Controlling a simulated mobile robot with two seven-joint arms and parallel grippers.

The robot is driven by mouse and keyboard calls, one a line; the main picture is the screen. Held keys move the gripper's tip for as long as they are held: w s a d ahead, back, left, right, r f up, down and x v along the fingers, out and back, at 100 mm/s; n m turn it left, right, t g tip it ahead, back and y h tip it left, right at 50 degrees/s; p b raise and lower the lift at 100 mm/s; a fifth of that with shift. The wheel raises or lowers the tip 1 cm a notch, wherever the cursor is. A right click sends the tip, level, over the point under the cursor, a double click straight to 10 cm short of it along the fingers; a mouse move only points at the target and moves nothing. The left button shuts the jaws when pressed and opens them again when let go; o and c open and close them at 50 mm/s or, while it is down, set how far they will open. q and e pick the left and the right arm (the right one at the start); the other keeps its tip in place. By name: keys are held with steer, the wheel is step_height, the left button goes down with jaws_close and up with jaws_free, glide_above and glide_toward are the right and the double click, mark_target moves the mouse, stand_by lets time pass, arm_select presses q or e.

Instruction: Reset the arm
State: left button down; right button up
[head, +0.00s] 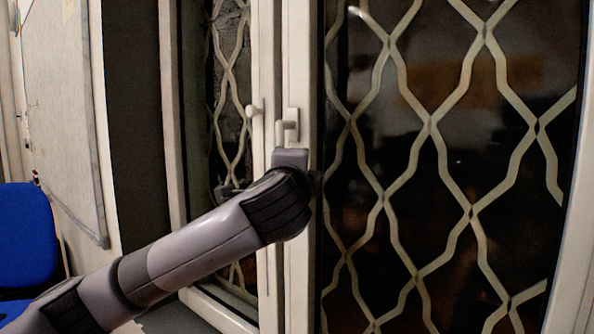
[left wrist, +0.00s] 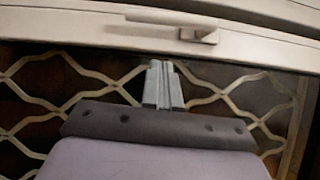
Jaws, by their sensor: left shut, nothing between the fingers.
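My left arm (head: 205,245) comes in from the lower left of the head view and reaches up to the window's middle frame. Its far end is in front of that frame, just below a white window handle (head: 291,122). The fingers of my left gripper (left wrist: 161,66) show in the left wrist view. They are shut together with nothing between them, and point toward a pale frame bar that bears a handle (left wrist: 198,35). I cannot tell whether the fingertips touch anything. In the head view the fingers are not clearly seen. My right gripper is in neither view.
A metal lattice (head: 432,125) covers the dark window pane on the right, and a narrower latticed pane (head: 229,60) is on the left. A blue chair (head: 25,235) and a whiteboard (head: 62,110) are at the far left.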

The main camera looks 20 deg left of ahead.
arm_select(q)
steer(key=b+v, duration=0.1)
steer(key=v, duration=0.6)
steer(key=d+f+n+g+h+p, duration=0.1)
steer(key=d+f+n+g+h, duration=0.2)
steer(key=f, duration=1.2)
steer(key=d+f+n+g+h+p, duration=0.1)
steer(key=d+f+g+h, duration=0.3)
steer(key=f, duration=1.2)
steer(key=s+a+f+n+p, duration=0.1)
steer(key=s+a+f+n, duration=0.3)
steer(key=s+f, duration=0.7)
steer(key=s+a+f+n+p, duration=0.1)
steer(key=s+a+f+n, duration=0.2)
steer(key=s+f, duration=0.9)
steer(key=shift+s+a+f+n, duration=0.25)
steer(key=shift+a+n, duration=0.15)
steer(key=shift+n, duration=0.7)
